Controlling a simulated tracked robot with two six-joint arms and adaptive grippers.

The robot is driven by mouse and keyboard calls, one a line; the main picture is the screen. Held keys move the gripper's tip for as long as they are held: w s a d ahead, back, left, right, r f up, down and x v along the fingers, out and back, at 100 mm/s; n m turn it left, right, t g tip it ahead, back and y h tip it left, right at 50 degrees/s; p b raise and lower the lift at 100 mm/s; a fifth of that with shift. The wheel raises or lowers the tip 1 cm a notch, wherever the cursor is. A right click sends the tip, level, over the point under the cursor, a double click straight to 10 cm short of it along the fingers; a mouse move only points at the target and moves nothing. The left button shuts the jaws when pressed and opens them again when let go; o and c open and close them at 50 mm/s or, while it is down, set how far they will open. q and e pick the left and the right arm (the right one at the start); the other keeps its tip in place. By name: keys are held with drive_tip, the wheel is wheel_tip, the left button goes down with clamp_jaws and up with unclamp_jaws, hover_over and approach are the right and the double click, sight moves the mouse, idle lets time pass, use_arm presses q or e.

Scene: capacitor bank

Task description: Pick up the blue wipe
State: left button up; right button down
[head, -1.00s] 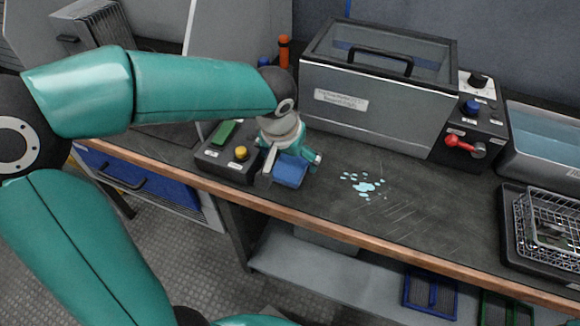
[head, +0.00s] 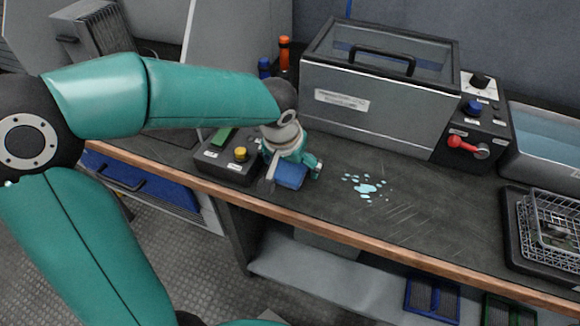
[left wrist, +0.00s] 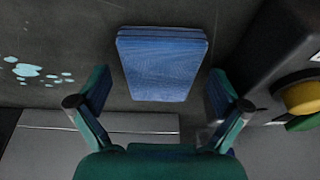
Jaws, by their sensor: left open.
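The blue wipe (head: 291,175) is a folded blue pad lying on the dark bench top, close to the front edge. It also shows in the left wrist view (left wrist: 162,65), at the top middle. My left gripper (head: 292,166) points down over the wipe. In the left wrist view its two fingers (left wrist: 158,92) are spread, one on each side of the wipe's near end, with gaps on both sides and nothing held. Part of the wipe is hidden by the gripper in the head view. My right gripper does not show.
A control box (head: 228,163) with a yellow knob and green switch stands just left of the gripper. A lidded grey tank (head: 375,110) stands behind. A pale blue spill (head: 366,188) lies to the right. A wire basket (head: 553,225) sits on a tray at far right.

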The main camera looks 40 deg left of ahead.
sight(291, 166)
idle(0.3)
use_arm(q)
drive_tip(key=c, duration=1)
drive_tip(key=shift+c, duration=0.2)
drive_tip(key=shift+r, duration=0.1)
drive_tip(key=shift+r+p, duration=0.15)
drive_tip(key=shift+p, duration=0.25)
drive_tip(key=shift+r, duration=0.4)
wheel_tip(291, 166, up, 19)
drive_tip(key=p, duration=0.5)
